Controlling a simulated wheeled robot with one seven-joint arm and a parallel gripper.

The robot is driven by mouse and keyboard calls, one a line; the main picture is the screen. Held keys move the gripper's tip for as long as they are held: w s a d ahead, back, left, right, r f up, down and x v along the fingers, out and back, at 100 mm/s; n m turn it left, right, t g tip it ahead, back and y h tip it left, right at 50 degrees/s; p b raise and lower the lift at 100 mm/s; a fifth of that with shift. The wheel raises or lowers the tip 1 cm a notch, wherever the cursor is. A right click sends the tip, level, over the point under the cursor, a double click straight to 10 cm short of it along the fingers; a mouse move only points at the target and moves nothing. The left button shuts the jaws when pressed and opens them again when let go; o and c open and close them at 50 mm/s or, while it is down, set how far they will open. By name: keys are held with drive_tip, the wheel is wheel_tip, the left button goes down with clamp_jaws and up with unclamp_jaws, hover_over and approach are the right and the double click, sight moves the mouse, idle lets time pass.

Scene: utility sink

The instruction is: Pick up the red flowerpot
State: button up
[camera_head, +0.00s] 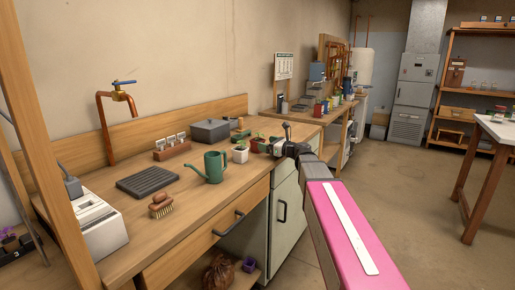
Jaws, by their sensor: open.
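A small red flowerpot (254,146) with a green seedling stands on the near wooden bench, toward its far end. My gripper (276,143) is at the end of my pink arm, just to the right of this pot. Its jaws are open and small in the picture. Dark and green shapes around the jaws make it hard to tell whether they touch the pot. Another small red pot-like thing (318,110) stands on the farther bench.
A white pot (240,155) with a seedling stands just left of the red one. A green watering can (211,168), a brush (160,205), a dark ribbed tray (148,181) and a grey box (210,130) share the bench (190,205).

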drive_tip(key=shift+s+a+f+x, duration=0.1)
drive_tip(key=shift+x, duration=1.3)
drive_tip(key=shift+s+a+f+x, duration=0.1)
drive_tip(key=shift+s+x, duration=0.05)
drive_tip(key=shift+x, duration=1.2)
drive_tip(key=shift+c, duration=0.3)
drive_tip(key=c, duration=0.8)
